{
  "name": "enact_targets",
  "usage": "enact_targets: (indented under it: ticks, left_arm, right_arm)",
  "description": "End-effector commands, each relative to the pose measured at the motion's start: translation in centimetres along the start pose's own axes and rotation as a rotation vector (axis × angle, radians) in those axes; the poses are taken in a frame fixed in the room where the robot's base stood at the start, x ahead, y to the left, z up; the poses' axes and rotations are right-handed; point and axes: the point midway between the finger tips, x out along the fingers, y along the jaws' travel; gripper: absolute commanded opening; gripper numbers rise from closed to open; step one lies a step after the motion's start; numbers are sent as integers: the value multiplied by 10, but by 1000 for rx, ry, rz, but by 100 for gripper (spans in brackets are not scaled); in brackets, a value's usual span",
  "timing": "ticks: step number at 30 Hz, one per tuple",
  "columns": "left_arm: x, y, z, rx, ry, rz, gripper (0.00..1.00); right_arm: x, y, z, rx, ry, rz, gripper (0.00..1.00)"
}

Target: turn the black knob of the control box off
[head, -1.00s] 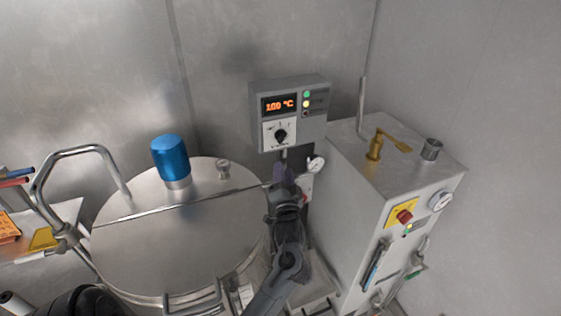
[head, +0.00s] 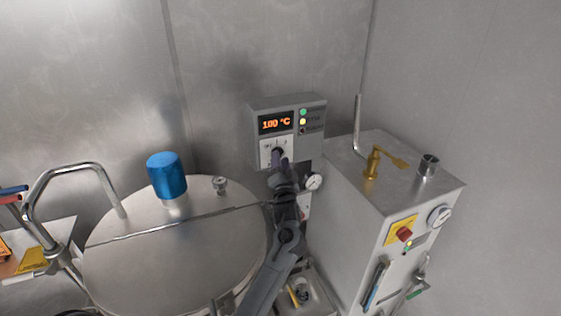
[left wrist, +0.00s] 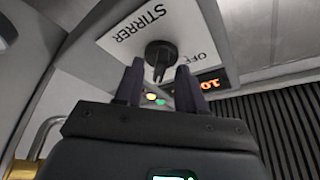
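The grey control box (head: 290,103) hangs on the back wall, with an orange display (head: 276,123) reading 100 °C. In the head view my left gripper (head: 278,157) is in front of the box's lower panel and largely hides the knob. In the left wrist view the black knob (left wrist: 160,54) sits on a white plate marked STIRRER and OFF. The two fingers of my left gripper (left wrist: 159,84) are apart, with the knob just ahead of and between their tips. I cannot tell whether they touch it. My right gripper is out of view.
A round steel vessel (head: 170,260) with a blue cap (head: 167,175) stands left of my left arm.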

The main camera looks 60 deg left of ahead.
Motion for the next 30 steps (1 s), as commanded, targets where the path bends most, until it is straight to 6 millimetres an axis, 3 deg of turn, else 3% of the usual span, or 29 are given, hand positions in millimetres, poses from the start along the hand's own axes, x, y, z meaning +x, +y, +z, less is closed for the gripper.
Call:
enact_targets:
  ticks: [11,19,30]
  left_arm:
    - [4,0,0,0,0,0,39]
    - [4,0,0,0,0,0,0]
    - [4,1,1,-26,0,-11,0]
  right_arm:
    - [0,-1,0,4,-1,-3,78]
    - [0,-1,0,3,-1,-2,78]
    - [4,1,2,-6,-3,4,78]
